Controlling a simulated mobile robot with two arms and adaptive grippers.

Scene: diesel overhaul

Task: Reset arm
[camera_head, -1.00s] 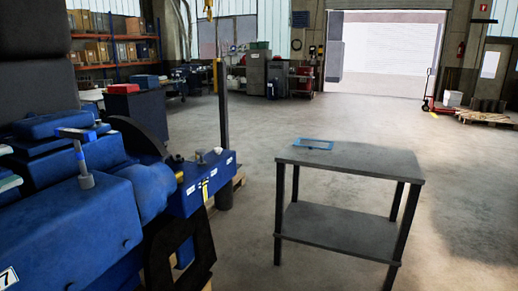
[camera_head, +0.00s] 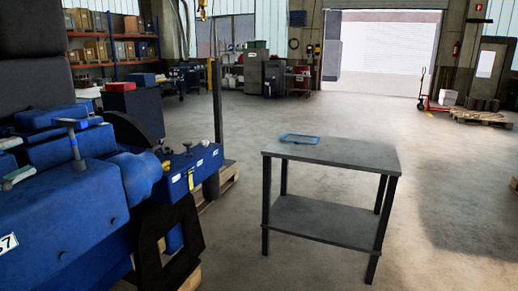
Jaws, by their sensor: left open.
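My right gripper is not in view.
A grey two-shelf table (camera_head: 345,154) stands right of the machine, with a blue-rimmed flat item (camera_head: 299,139) on top. Shelves with boxes (camera_head: 105,48) stand at the back left. A red pallet truck (camera_head: 424,103) stands at the back right. Open floor surrounds the table.

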